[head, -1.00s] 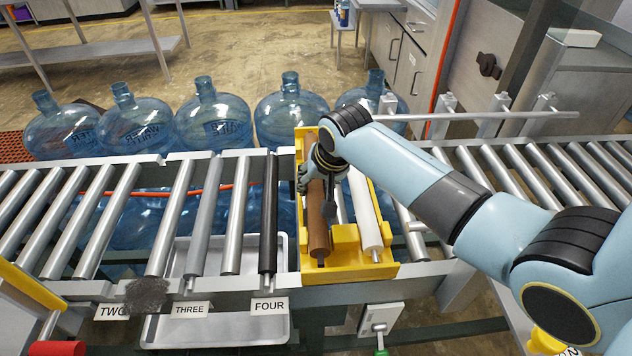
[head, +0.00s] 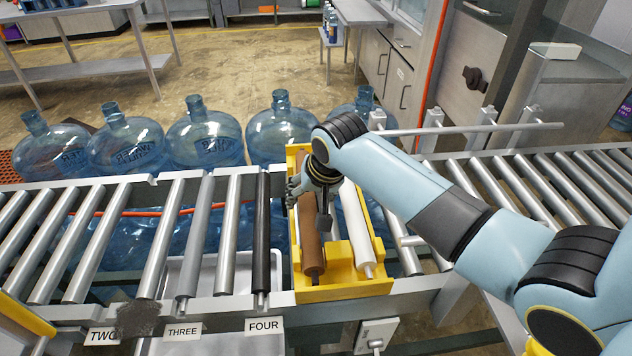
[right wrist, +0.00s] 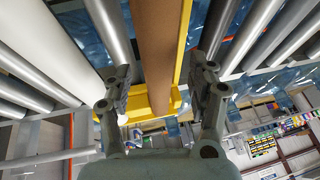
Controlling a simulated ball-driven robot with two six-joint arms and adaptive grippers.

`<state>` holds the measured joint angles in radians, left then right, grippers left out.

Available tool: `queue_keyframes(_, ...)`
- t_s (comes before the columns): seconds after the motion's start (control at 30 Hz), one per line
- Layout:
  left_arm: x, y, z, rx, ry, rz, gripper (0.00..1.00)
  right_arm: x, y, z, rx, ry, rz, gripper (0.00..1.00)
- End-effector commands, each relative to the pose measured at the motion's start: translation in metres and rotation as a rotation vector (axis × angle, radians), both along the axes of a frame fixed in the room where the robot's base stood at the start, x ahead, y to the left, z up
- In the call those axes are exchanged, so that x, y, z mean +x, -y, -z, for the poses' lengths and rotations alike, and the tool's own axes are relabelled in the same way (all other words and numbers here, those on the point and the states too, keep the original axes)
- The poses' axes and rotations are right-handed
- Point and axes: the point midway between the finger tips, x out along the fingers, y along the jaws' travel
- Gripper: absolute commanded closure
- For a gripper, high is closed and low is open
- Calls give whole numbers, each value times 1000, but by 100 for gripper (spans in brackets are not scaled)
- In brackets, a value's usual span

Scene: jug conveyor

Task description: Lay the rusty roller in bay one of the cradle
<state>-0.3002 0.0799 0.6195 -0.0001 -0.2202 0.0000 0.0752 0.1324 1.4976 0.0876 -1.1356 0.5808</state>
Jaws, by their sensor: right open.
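The rusty brown roller (head: 312,240) lies lengthwise in the left side of the yellow cradle (head: 345,291), set in the conveyor. A white roller (head: 357,232) lies on the cradle's right side. My right gripper (head: 313,190) is over the rusty roller and hides part of it. In the right wrist view, my right gripper (right wrist: 159,72) is open, with one finger on each side of the rusty roller (right wrist: 153,45). Whether the fingers touch it is unclear. No bay number shows on the cradle. My left gripper is out of view.
Conveyor rollers (head: 156,240) run left of the cradle, with a black roller (head: 261,235) beside it. Labels two, three and four (head: 264,325) are on the front rail. Blue water jugs (head: 205,135) stand behind. A silver side rail (head: 470,130) runs behind the right conveyor.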

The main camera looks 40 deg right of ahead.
Motion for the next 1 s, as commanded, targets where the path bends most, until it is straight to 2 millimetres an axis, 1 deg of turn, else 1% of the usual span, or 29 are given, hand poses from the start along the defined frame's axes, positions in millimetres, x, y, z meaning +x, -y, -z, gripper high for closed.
queue_keyframes(0.03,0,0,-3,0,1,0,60,-5,0,-12,0,4,-1,41)
queue_keyframes(0.2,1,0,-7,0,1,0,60,-21,-2,-48,-1,3,0,41)
queue_keyframes(0.3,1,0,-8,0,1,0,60,-30,-3,-65,-1,2,-1,41)
queue_keyframes(0.4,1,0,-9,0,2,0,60,-36,-4,-78,0,1,0,41)
queue_keyframes(0.5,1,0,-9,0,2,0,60,-39,-4,-86,0,0,1,41)
queue_keyframes(0.6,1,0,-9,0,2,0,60,-41,-4,-89,1,-1,1,41)
queue_keyframes(1.0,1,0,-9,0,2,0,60,-41,-4,-89,0,0,1,41)
